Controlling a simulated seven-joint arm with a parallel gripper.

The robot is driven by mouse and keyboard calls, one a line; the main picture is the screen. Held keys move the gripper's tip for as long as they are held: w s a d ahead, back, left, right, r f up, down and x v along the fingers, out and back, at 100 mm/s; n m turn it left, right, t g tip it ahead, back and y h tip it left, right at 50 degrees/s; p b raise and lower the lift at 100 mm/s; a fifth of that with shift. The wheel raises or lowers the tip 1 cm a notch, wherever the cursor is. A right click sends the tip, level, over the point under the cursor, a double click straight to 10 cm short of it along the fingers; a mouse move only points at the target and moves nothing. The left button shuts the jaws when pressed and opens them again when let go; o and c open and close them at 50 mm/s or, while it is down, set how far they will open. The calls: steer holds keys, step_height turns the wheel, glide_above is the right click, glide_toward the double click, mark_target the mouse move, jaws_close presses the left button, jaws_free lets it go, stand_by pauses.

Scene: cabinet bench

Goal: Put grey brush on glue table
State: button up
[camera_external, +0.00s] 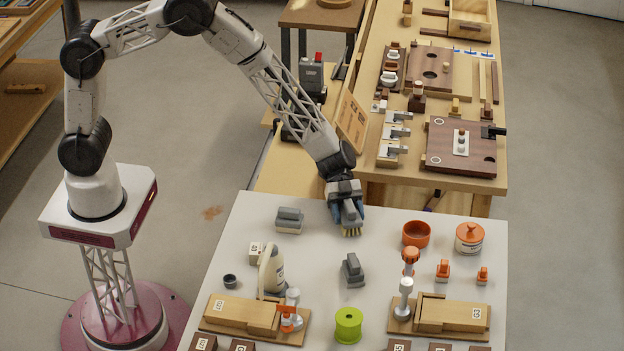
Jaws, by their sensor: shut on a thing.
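My gripper (346,203) is shut on the grey brush (350,217). The brush hangs with its pale yellow bristles pointing down, at the far edge of the white table that holds a glue-like bottle (273,272). I cannot tell whether the bristles touch the tabletop (320,240) or hang just above it. The gripper's fingers partly cover the brush's upper body. Two other grey items lie on the white table: a grey-blue block (289,220) to the left of the brush and a dark grey piece (353,270) in front of it.
An orange bowl (416,234) and a white pot with an orange lid (469,238) stand to the right. Wooden clamp blocks (242,313) and a green spool (348,325) are at the front. A wooden bench (485,130) with parts stands behind. Tabletop around the brush is fairly clear.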

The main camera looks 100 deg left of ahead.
steer(key=shift+f, duration=0.1)
steer(key=o, duration=1)
steer(key=shift+s+a+r, duration=0.1)
steer(key=shift+a+r, duration=0.15)
steer(key=v, duration=1.1)
steer(key=shift+s+a+r, duration=0.1)
steer(key=shift+s+a, duration=0.05)
